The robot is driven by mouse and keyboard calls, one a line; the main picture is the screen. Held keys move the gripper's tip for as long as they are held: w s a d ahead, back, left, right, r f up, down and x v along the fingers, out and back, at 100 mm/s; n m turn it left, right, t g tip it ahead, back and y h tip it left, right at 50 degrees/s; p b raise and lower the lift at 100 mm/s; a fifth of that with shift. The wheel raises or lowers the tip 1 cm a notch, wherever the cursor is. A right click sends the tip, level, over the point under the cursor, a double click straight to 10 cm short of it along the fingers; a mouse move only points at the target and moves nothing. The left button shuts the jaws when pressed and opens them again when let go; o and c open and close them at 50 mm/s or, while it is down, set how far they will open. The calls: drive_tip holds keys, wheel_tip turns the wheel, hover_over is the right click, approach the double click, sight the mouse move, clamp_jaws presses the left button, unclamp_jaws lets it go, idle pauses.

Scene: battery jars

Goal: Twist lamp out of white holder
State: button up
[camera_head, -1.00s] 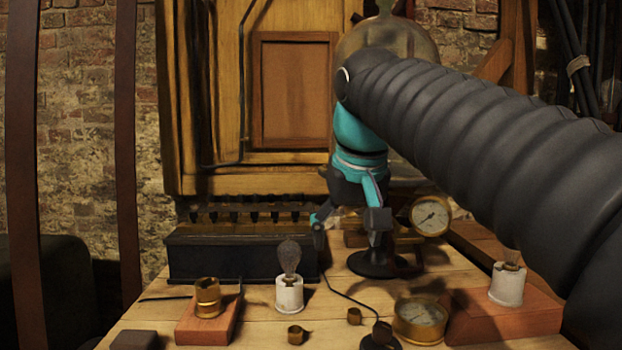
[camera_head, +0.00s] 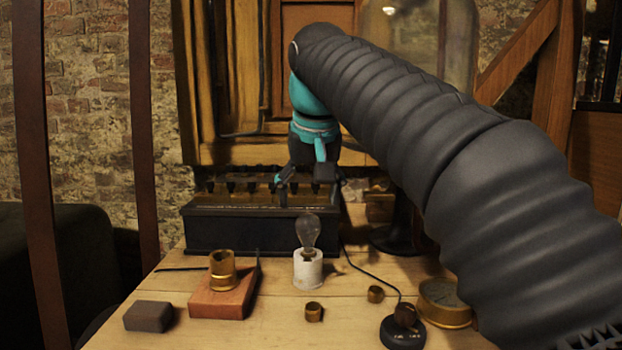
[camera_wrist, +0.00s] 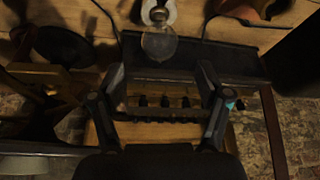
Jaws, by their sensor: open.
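The clear glass lamp (camera_head: 308,233) stands upright in the white holder (camera_head: 308,270) on the wooden bench. My gripper (camera_head: 305,182) points down with its fingers apart and empty. In the head view it appears straight above the lamp, with a gap between fingertips and glass. In the wrist view the lamp's bulb (camera_wrist: 160,43) is near the top centre, with the white holder (camera_wrist: 157,12) partly cut off beyond it. The bulb lies just outside the space between my open fingers (camera_wrist: 160,76), roughly centred between them left to right.
A long black box (camera_head: 250,230) with a row of terminals stands behind the lamp. A brass cup (camera_head: 222,270) on a red block (camera_head: 223,298) is to the left. Small brass rings (camera_head: 314,312), a black round base (camera_head: 402,332) and a brass gauge (camera_head: 444,302) lie right and in front.

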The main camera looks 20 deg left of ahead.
sight(307, 214)
drive_tip(key=b+x, duration=0.1)
drive_tip(key=x, duration=0.5)
drive_tip(key=shift+w+a+f, duration=0.1)
drive_tip(key=shift+w+f, duration=0.05)
drive_tip(key=shift+f, duration=0.2)
drive_tip(key=c, duration=1.4)
drive_tip(key=shift+r+n+y+p, duration=0.1)
drive_tip(key=shift+n+y+p, duration=0.35)
drive_tip(key=shift+n, duration=0.75)
drive_tip(key=shift+s+a+n+g+y+p, duration=0.1)
drive_tip(key=shift+n+g+y+p, duration=0.25)
drive_tip(key=shift+n, duration=0.65)
drive_tip(key=shift+s+a+n+g+y+p, duration=0.15)
drive_tip(key=shift+n+g+p, duration=0.25)
drive_tip(key=shift+n, duration=0.6)
